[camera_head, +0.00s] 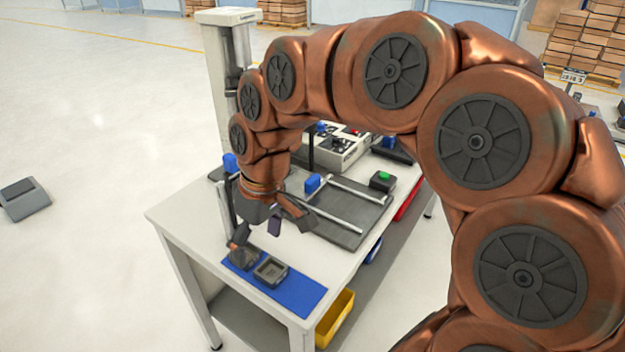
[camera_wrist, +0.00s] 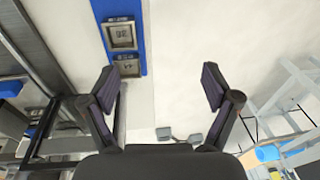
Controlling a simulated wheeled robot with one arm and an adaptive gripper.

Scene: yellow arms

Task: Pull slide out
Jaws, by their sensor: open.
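The likely slide is a dark plate (camera_head: 345,228) with two pale metal rails and a blue block (camera_head: 312,183) at its far left corner. It lies on the white workbench (camera_head: 180,212). In the wrist view, dark and metal bars (camera_wrist: 45,45) and a blue block (camera_wrist: 10,88) show at the left edge. I cannot tell which part is the slide itself. My gripper (camera_head: 270,226) is open and empty above the bench, left of the plate. Its two dark fingers are wide apart in the wrist view (camera_wrist: 160,88), with nothing between them.
A blue mat (camera_head: 300,295) with two grey square devices (camera_head: 270,270) lies at the near end of the bench. A control box (camera_head: 340,150) and a green-button box (camera_head: 382,181) stand farther back. A pale column (camera_head: 222,90) rises behind. A yellow bin (camera_head: 335,318) sits below.

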